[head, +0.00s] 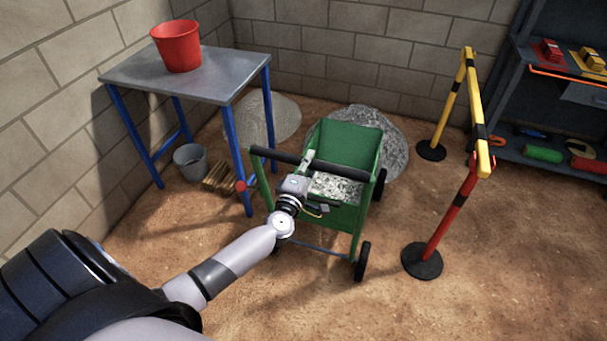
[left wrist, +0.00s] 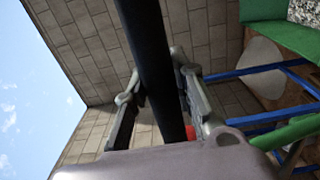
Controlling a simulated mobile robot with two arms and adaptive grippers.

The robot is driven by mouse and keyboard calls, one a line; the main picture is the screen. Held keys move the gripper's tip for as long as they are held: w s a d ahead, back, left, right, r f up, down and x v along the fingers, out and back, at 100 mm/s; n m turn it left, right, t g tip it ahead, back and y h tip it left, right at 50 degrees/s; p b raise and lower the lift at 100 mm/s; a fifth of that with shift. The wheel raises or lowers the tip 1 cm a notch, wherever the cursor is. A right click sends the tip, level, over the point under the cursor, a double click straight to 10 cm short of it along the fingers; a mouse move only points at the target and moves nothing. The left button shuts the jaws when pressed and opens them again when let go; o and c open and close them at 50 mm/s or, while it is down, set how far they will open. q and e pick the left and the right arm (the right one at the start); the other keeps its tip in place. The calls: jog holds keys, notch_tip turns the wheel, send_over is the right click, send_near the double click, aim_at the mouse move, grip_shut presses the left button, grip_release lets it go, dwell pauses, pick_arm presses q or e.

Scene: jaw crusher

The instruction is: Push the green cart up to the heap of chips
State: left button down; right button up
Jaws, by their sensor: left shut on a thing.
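The green cart (head: 352,143) stands upright on its wheels on the dirt floor, with grey speckled chips (head: 337,187) inside it. My left gripper (head: 306,166) is shut on the cart's black handle bar (head: 268,155). In the left wrist view, the bar (left wrist: 152,50) runs between the two fingers. A speckled grey heap (head: 393,150) lies right behind the cart and is partly hidden by it. I cannot tell whether the cart touches it. A smoother grey heap (head: 272,116) lies further left, behind the table's leg. My right gripper is not in view.
A blue-legged table (head: 205,84) with a red bucket (head: 178,48) stands left of the cart. A grey bucket (head: 190,162) and wooden pieces (head: 218,178) lie under it. A yellow and red post barrier (head: 455,215) stands right, before a shelf (head: 545,155).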

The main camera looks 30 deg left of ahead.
pick_arm(q)
jog(key=shift+s+d+f, duration=0.15)
jog(key=shift+s+f, duration=0.05)
jog(key=shift+f, duration=0.55)
jog(key=shift+s+d+r, duration=0.1)
jog(key=shift+s+r, duration=0.1)
jog(key=shift+r, duration=0.05)
jog(key=shift+s+r, duration=0.2)
jog(key=shift+s, duration=0.1)
jog(key=c, duration=1.7)
grip_release()
jog(key=shift+s+r, duration=0.2)
jog(key=shift+o, duration=0.6)
jog(key=shift+w+f, duration=0.1)
jog(key=shift+w, duration=0.15)
jog(key=shift+o, duration=0.6)
jog(key=shift+w+f, duration=0.1)
jog(key=shift+w, duration=0.05)
jog(key=shift+o, duration=1.3)
jog(key=shift+r, duration=0.25)
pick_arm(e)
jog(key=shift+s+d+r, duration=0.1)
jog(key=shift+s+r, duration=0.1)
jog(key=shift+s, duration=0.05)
